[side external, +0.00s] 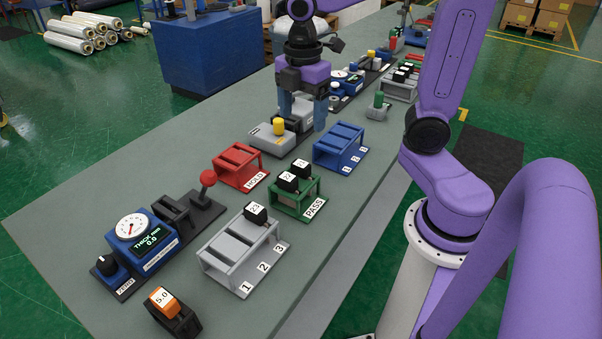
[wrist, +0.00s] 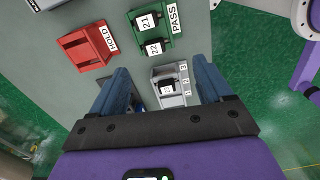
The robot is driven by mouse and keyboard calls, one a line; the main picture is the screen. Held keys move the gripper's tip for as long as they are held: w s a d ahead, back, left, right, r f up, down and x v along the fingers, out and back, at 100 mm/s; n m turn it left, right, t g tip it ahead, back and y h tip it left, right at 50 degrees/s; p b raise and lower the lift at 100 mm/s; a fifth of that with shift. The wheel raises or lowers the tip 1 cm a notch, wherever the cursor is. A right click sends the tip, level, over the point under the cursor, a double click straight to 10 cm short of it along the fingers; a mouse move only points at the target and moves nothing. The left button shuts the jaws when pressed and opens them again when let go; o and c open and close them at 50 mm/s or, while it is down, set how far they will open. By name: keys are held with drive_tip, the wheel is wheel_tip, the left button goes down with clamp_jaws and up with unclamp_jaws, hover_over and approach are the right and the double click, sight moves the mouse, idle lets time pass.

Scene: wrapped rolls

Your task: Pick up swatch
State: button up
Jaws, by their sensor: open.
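A black swatch with a white label (side external: 256,214) sits in the far slot of the grey rack (side external: 222,258) marked 1, 2, 3; it also shows between my fingers in the wrist view (wrist: 168,86), its label partly unclear. Two more black swatches, labelled 21 (wrist: 145,22) and 22 (wrist: 153,48), sit in the green PASS rack (wrist: 168,42). The red HOLD rack (side external: 240,165) looks empty. My gripper (side external: 302,118) is open and empty, fingers pointing down, raised above the bench beyond these racks in the side view. Its fingers frame the grey rack in the wrist view (wrist: 163,75).
A blue rack (side external: 340,147) stands right of a grey box with a yellow button (side external: 279,127). A blue thickness gauge (side external: 142,240) with a lever and an orange-topped 5.0 block (side external: 165,302) are at the near end. The bench's left side (side external: 110,190) is clear.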

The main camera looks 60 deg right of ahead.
drive_tip(key=w+d+n, duration=0.1)
drive_tip(key=w+d, duration=0.1)
drive_tip(key=d, duration=0.1)
hover_over(301, 163)
wheel_tip(301, 163, down, 11)
drive_tip(key=shift+w, duration=0.15)
drive_tip(key=shift+s+f, duration=0.2)
drive_tip(key=shift+f, duration=2.55)
drive_tip(key=c, duration=0.9)
